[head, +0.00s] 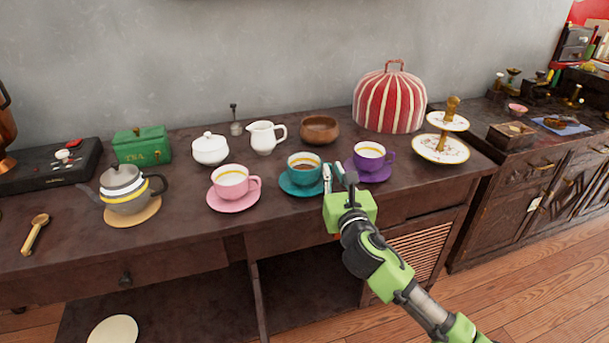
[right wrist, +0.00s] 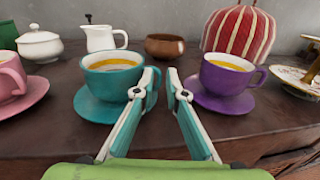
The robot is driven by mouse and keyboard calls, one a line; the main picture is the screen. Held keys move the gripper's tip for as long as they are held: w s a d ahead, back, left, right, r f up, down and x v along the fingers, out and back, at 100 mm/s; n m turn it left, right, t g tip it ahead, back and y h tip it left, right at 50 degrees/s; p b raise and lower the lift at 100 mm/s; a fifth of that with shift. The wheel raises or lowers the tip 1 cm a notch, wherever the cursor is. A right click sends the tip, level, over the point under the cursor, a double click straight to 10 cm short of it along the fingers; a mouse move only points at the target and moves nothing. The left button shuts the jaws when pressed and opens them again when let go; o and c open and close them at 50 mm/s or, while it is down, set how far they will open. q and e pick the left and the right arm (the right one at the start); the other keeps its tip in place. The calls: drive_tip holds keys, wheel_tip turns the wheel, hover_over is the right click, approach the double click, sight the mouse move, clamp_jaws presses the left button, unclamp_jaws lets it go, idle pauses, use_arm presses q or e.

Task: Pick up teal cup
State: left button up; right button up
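My right gripper (head: 336,172) is just right of the cup, at handle height. In the right wrist view its two fingers (right wrist: 161,80) are apart, with a narrow gap at the tips. The left finger overlaps the handle in the picture; I cannot tell whether they touch. My left gripper is not in view.
A purple cup (head: 369,157) on a purple saucer stands close to the right of my gripper. A pink cup (head: 230,182) stands left of the teal one. A white jug (head: 262,138) and a wooden bowl (head: 319,130) stand behind. The table front is clear.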

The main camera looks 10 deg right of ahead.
drive_tip(key=shift+w, duration=1.1)
clamp_jaws()
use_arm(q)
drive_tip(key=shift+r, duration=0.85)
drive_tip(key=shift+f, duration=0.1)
use_arm(e)
drive_tip(key=shift+r, duration=0.2)
